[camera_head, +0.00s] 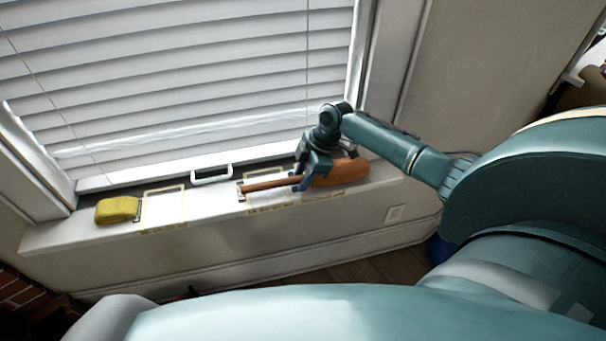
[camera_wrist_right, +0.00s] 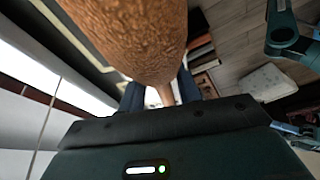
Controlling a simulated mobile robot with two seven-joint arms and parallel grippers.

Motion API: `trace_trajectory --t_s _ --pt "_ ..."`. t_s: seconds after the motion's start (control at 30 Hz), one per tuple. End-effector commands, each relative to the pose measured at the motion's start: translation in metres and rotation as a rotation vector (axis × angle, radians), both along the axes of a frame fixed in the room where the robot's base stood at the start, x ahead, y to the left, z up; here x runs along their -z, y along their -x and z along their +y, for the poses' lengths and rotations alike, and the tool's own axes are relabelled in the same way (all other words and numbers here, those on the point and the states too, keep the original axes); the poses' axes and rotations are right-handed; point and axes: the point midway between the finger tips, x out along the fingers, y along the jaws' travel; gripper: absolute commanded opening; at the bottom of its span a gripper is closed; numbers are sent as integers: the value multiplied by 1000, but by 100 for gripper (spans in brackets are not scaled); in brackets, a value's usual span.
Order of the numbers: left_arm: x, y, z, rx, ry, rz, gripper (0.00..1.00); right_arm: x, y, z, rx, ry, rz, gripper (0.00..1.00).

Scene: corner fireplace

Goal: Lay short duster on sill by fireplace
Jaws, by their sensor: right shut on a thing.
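A duster (camera_head: 342,173) with a rough orange-brown head and a thin handle lies lengthwise along the white sill (camera_head: 215,205), handle end to the left. My right gripper (camera_head: 305,180) comes down from above and is shut on the handle, close to the head. I cannot tell whether the duster touches the sill or hangs just above it. In the right wrist view the duster head (camera_wrist_right: 140,35) fills the top middle, and its handle runs down between the dark fingers. My left gripper is not seen in the head view.
A yellow block-like thing (camera_head: 117,209) sits at the sill's left end. Pale taped outlines (camera_head: 164,207) mark the sill. A white window handle (camera_head: 211,174) and closed blinds (camera_head: 190,80) stand behind it. Brickwork (camera_head: 25,300) shows at lower left.

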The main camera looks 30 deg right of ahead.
Motion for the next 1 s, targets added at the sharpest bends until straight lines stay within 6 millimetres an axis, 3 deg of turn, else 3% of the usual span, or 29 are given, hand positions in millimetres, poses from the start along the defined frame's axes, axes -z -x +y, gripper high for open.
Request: trace_trajectory --t_s 0.13,0.17,0.47,0.77,1.0 --pt "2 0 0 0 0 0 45 3 0 0 0 0 0 15" --pt "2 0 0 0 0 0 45 3 0 0 0 0 0 34" --pt "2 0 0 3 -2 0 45 2 0 0 0 0 0 59" --pt "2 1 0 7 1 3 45 2 0 0 0 0 1 59" --pt "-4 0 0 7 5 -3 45 -34 4 -15 1 2 -4 59"
